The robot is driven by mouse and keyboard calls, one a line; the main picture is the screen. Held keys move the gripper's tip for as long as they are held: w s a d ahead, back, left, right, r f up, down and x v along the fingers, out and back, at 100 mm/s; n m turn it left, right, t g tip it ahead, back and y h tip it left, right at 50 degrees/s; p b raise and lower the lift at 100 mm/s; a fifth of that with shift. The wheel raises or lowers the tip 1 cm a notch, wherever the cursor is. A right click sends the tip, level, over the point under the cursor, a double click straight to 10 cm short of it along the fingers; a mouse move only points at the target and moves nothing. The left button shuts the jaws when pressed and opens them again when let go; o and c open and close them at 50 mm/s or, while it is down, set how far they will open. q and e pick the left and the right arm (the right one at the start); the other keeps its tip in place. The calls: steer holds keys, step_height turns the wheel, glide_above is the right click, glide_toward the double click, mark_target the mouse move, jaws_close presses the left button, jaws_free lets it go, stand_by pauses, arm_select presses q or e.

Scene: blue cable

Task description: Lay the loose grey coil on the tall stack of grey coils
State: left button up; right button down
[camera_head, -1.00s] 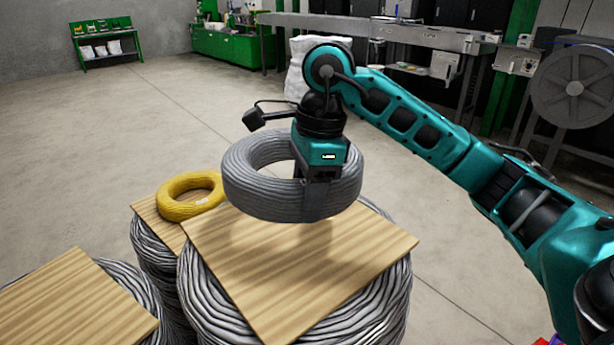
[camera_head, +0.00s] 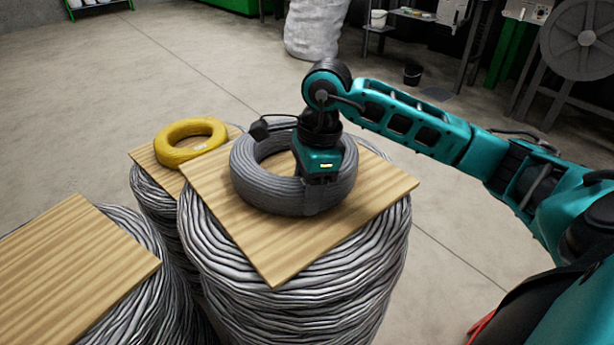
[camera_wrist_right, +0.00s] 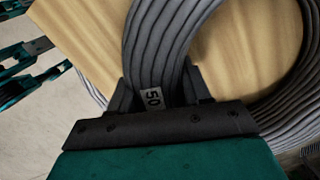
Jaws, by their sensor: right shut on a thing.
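The loose grey coil (camera_head: 262,180) is at the wooden board (camera_head: 270,255) on top of the tall stack of grey coils (camera_head: 330,285). It lies level, at or just above the board; I cannot tell whether it touches. My right gripper (camera_head: 318,190) is shut on the coil's near right side. In the right wrist view the gripper (camera_wrist_right: 160,95) has one finger on each side of the coil's ring (camera_wrist_right: 165,45), with a "50" label (camera_wrist_right: 152,97) between them. The board (camera_wrist_right: 90,40) shows behind the coil. My left gripper is not in view.
A yellow coil (camera_head: 178,154) lies on a board on a stack behind and left. Another board-topped stack (camera_head: 70,270) stands at the front left. A white wrapped bundle (camera_head: 314,30) and a black bucket (camera_head: 412,73) stand on the floor behind.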

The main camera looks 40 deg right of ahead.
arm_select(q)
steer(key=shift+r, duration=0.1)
arm_select(e)
steer(key=shift+w+r, duration=0.1)
steer(key=shift+r, duration=0.1)
steer(key=shift+f, duration=0.15)
steer(key=c, duration=0.5)
jaws_free()
steer(key=shift+f, duration=0.1)
steer(key=r, duration=0.3)
steer(key=d+r+p, duration=0.1)
steer(key=r, duration=0.6)
steer(key=shift+s+d+r, duration=0.2)
steer(key=shift+s+r, duration=0.15)
steer(key=shift+r, duration=0.05)
steer(key=shift+d+r, duration=0.1)
steer(key=shift+r, duration=0.25)
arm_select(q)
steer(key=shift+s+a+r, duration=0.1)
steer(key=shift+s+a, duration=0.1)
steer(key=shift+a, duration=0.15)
arm_select(e)
steer(key=shift+s+r, duration=0.1)
steer(key=shift+r, duration=0.25)
